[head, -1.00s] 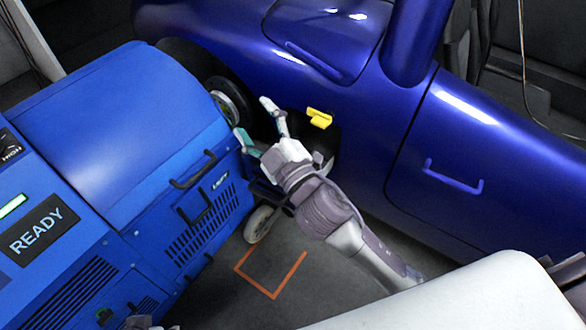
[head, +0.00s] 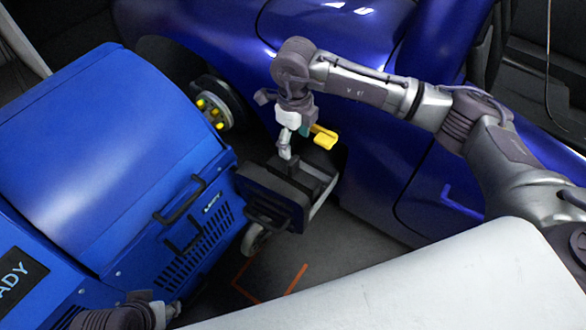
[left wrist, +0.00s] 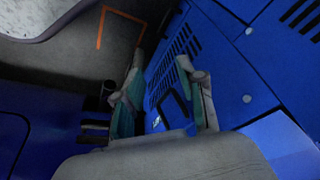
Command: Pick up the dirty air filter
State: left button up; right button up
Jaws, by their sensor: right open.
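I cannot clearly make out a dirty air filter. A dark, slotted, box-shaped unit (head: 272,205) with dark blocks on top sits at the right end of the blue machine in the head view; I cannot tell whether the filter is among them. My right gripper (head: 286,153) points down just above this unit. It is open, and its fingers are small and partly overlapped in view. My left gripper (head: 168,312) is at the bottom left, beside the blue machine. In the left wrist view its fingers (left wrist: 168,100) are apart with nothing between them.
The blue machine (head: 110,150) with black handles fills the left. A hub with yellow studs (head: 212,112) stands between it and the blue car (head: 400,180). A yellow part (head: 324,138) is beside my right gripper. Orange marks (head: 270,290) lie on the open floor.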

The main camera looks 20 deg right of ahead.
aim_at(293, 174)
jog(key=f, duration=0.2)
jog(key=f+b, duration=0.1)
jog(key=f, duration=0.5)
jog(key=shift+s+a+f, duration=0.15)
jog(key=shift+s+f, duration=0.1)
jog(key=f, duration=0.1)
jog(key=f+b, duration=0.1)
jog(key=shift+s+a+f, duration=0.1)
jog(key=shift+s+f, duration=0.1)
jog(key=shift+f, duration=0.15)
jog(key=shift+f+b, duration=0.3)
jog(key=shift+f, duration=0.75)
pick_arm(q)
jog(key=w, duration=0.1)
jog(key=w+t, duration=0.1)
jog(key=w+d+t, duration=0.1)
jog(key=shift+w+f, duration=0.1)
jog(key=shift+f, duration=0.3)
pick_arm(e)
jog(key=shift+c, duration=0.2)
jog(key=shift+w, duration=0.1)
grip_shut()
